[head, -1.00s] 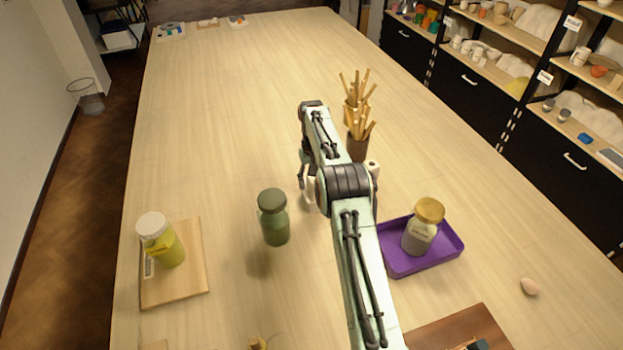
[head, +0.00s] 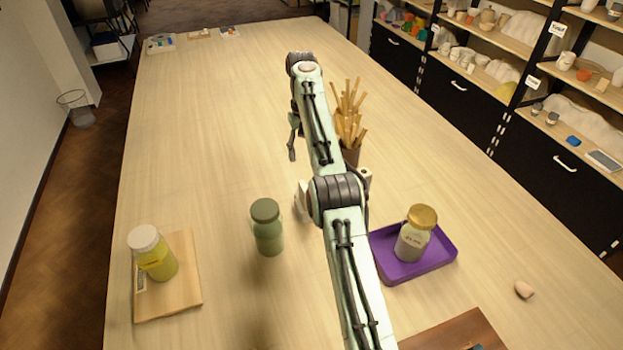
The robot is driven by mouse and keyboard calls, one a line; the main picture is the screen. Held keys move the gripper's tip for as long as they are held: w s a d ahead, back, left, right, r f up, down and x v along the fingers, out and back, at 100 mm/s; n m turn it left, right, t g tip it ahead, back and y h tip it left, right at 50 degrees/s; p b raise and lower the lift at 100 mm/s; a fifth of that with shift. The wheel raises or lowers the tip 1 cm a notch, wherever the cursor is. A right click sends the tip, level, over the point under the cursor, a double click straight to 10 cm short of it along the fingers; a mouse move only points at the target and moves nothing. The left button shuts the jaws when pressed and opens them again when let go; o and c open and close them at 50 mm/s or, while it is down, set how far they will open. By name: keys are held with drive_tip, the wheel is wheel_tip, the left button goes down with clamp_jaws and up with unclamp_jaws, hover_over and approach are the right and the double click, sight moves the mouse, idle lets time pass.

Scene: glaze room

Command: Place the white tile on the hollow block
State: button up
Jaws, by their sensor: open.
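I cannot make out the white tile or the hollow block for certain; my arm covers the middle of the table. A pale piece (head: 301,200) shows just left of my arm's middle joint, mostly hidden, and I cannot tell what it is. A small cream piece with a dark spot (head: 366,177) shows just right of that joint, also partly hidden. My gripper (head: 293,138) is partly hidden under the arm's far end, left of the brush pot, with a dark finger pointing down. It is open, and I see nothing held in it.
A brush pot (head: 351,157) stands right of the arm. A green jar (head: 267,230) stands left. A yellow jar (head: 154,256) is on a wooden board (head: 180,300). A gold-lidded jar (head: 414,236) is in a purple tray (head: 440,258).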

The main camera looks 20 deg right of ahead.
drive_tip(key=s+a+r, duration=0.3)
drive_tip(key=s+r, duration=0.2)
drive_tip(key=s, duration=0.4)
drive_tip(key=s+a+r, duration=0.4)
drive_tip(key=s+r, duration=0.2)
drive_tip(key=s, duration=0.3)
drive_tip(key=s+a+f, duration=0.1)
drive_tip(key=s+f, duration=0.2)
drive_tip(key=s, duration=0.4)
drive_tip(key=s+a+f, duration=0.1)
drive_tip(key=s+f, duration=0.1)
drive_tip(key=s, duration=0.6)
drive_tip(key=s+a+f+n, duration=0.1)
drive_tip(key=s+f, duration=0.2)
drive_tip(key=s, duration=0.4)
drive_tip(key=shift+s+a+f+y, duration=0.3)
drive_tip(key=shift+s+f+y, duration=0.05)
drive_tip(key=shift+s+y, duration=0.05)
